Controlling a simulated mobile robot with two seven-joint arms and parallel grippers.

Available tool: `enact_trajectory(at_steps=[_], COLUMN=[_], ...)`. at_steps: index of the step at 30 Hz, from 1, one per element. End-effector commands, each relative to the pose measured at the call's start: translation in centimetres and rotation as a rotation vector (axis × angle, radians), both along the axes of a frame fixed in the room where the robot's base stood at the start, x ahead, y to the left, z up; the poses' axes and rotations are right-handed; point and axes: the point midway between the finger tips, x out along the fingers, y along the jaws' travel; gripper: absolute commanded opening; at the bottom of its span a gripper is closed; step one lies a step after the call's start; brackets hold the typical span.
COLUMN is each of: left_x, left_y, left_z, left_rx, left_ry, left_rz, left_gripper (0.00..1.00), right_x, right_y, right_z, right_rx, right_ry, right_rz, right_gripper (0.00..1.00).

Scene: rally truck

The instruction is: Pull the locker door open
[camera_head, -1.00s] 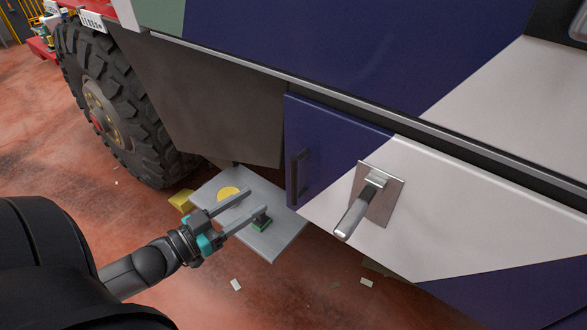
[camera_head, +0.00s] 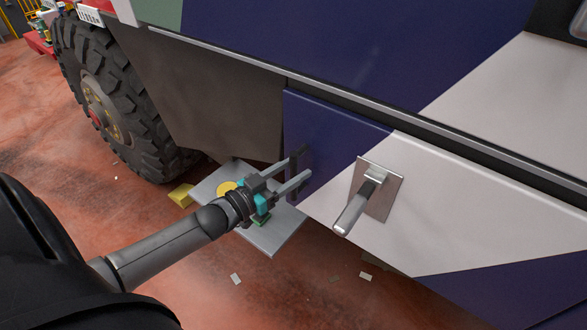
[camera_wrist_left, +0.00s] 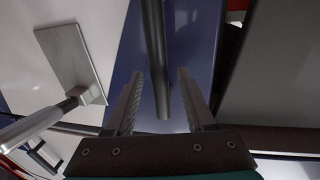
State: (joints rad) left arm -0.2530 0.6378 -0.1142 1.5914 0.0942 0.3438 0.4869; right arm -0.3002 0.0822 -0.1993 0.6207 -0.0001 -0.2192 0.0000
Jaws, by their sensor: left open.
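The locker door (camera_head: 335,125) is a blue and white panel low on the truck's side, and it looks shut. Its dark bar handle (camera_head: 303,160) is near the left edge of the blue part. My left gripper (camera_head: 306,167) is open at this handle. In the left wrist view the handle (camera_wrist_left: 158,60) runs upright, its lower end between the two spread fingers (camera_wrist_left: 160,95), with no finger seen closed on it. A metal lever on a square plate (camera_head: 378,192) is to the right on the white part; the plate also shows in the left wrist view (camera_wrist_left: 70,62). My right gripper is not seen.
A grey step plate (camera_head: 275,238) with a yellow disc (camera_head: 227,188) lies low beneath my left gripper. A large tyre (camera_head: 110,105) stands at the left. The red floor (camera_head: 300,290) in front has small scraps on it.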

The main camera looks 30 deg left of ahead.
Motion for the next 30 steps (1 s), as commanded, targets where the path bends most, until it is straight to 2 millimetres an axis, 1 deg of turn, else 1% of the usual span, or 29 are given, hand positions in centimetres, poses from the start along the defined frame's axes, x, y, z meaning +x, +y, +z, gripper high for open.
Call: enact_trajectory(at_steps=[3,11,14,26,30], left_x=[0.39,0.44,0.43,0.4,0.4], left_y=[-0.08,-0.11,-0.11,-0.11,-0.11], left_z=[0.01,-0.01,0.0,0.01,0.01], left_rx=[0.0,0.0,0.0,0.0,0.0], left_ry=[0.0,0.0,0.0,0.0,0.0], left_rz=[0.001,0.0,0.0,0.0,0.0], left_gripper=[0.55,0.55,0.46,0.01,0.0], right_x=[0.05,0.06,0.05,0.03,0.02], right_y=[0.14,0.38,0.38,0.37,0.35], right_z=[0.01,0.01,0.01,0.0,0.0], right_rx=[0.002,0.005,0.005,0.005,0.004], right_ry=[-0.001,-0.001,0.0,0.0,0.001], right_rz=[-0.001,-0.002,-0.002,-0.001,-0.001], right_gripper=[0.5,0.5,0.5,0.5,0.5])
